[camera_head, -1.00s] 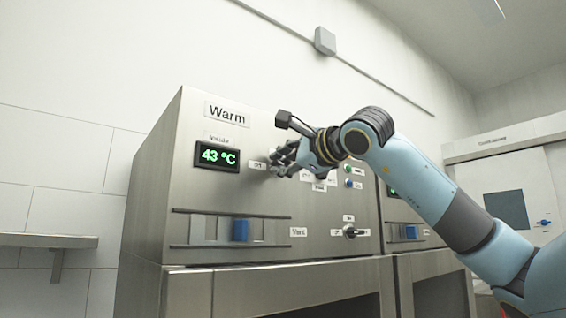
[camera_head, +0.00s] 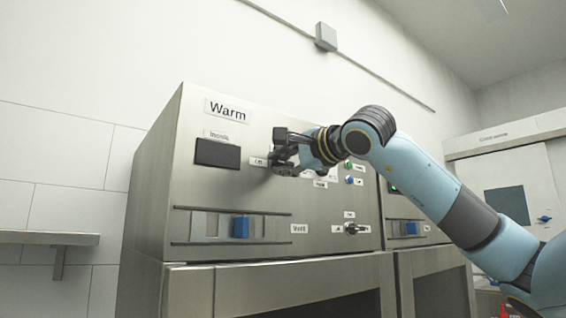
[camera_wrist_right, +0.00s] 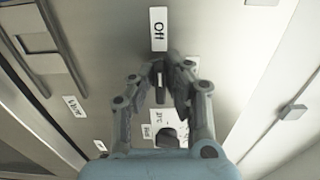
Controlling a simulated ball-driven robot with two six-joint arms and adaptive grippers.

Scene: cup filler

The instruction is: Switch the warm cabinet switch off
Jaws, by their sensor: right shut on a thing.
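The warm cabinet (camera_head: 150,200) is a steel panel with a "Warm" label (camera_head: 227,110). Its display (camera_head: 217,153) is dark. My right gripper (camera_head: 278,165) is at the panel, just right of the "Off" label (camera_head: 258,162). In the right wrist view its fingertips (camera_wrist_right: 160,84) are closed around the dark switch knob (camera_wrist_right: 159,80). A white mark on the knob points towards the "Off" label (camera_wrist_right: 159,28). In the head view the gripper hides the knob. My left gripper is not in view.
Lower on the panel are a blue vent slider (camera_head: 241,228) and another knob (camera_head: 352,229). Small green and blue buttons (camera_head: 349,180) sit right of my gripper. A second cabinet (camera_head: 410,238) adjoins on the right, partly behind my arm. A shelf (camera_head: 45,239) is at the left.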

